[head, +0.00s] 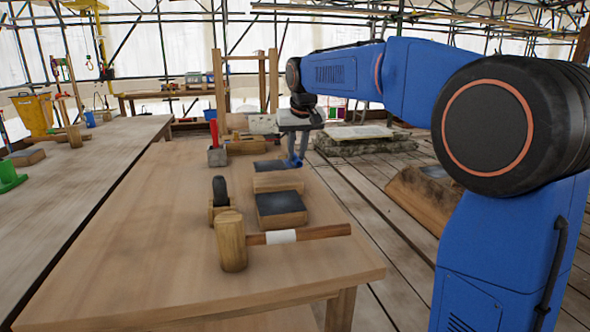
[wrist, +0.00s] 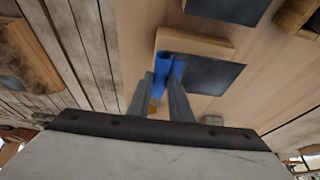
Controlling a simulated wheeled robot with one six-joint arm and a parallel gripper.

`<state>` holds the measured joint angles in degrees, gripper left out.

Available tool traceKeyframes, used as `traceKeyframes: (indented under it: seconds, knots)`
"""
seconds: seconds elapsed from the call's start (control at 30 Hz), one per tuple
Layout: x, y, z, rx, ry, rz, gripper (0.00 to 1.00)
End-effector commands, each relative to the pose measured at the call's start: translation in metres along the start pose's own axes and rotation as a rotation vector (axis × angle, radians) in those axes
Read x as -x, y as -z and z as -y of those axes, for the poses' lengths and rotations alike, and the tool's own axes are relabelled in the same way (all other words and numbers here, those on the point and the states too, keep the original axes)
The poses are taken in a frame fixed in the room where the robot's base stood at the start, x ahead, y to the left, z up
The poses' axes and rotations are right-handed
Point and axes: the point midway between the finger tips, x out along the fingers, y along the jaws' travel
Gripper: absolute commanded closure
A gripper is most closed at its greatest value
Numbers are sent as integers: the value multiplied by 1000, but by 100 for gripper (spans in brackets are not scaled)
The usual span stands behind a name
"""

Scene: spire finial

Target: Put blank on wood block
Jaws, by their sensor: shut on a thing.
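My gripper (head: 298,152) reaches down over the far right of the wooden table. In the wrist view my gripper (wrist: 166,84) is shut on an upright blue piece (wrist: 167,65). The blue piece also shows in the head view (head: 293,162). A dark flat sheet (wrist: 212,75), which looks like the blank, lies right against the blue piece; I cannot tell whether they are joined. The sheet also shows in the head view (head: 268,166).
A dark-topped block (head: 281,209) and a mallet (head: 233,240) lie nearer on the table. A small wooden holder with a black-topped tool (head: 220,195) stands left of them. A red-handled tool (head: 215,145) stands farther back. The table's left side is clear.

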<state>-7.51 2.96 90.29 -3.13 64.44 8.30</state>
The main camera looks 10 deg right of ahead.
Motion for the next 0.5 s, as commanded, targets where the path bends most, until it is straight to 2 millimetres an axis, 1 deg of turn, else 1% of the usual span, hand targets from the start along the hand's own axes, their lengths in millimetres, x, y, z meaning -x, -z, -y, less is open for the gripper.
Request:
traceKeyframes:
  seconds: [0.17,0.4,0.5]
  knots:
    - [-9,-4,0,0,0,1,100]
    - [-38,-16,0,0,0,2,100]
    - [-42,-18,0,0,0,-1,100]
